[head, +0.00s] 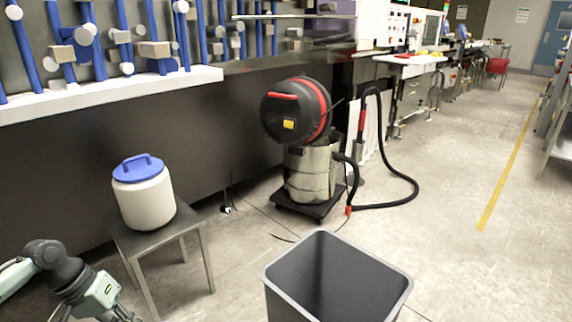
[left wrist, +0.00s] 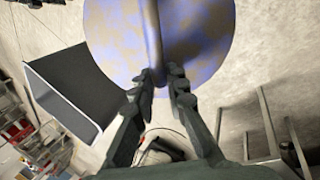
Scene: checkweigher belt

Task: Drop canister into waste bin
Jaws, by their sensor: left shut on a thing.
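A white canister (head: 145,197) with a blue lid and handle stands upright on a small grey stool (head: 122,240) at the left of the head view. The open grey waste bin (head: 330,245) stands on the floor at bottom centre; it also shows at the left in the left wrist view (left wrist: 65,95). There my left gripper (left wrist: 165,78) is shut on the bar handle of a round, mottled blue-grey lid (left wrist: 110,35). What is under this lid is hidden. In the head view only my left arm shows at bottom left, with its fingertips out of frame. My right gripper is not in view.
A vacuum cleaner (head: 296,112) with a black hose (head: 410,190) stands behind the bin. A dark machine wall with a white ledge (head: 110,92) runs behind the stool. The floor between stool and bin is clear except for thin cables; floor to the right is open.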

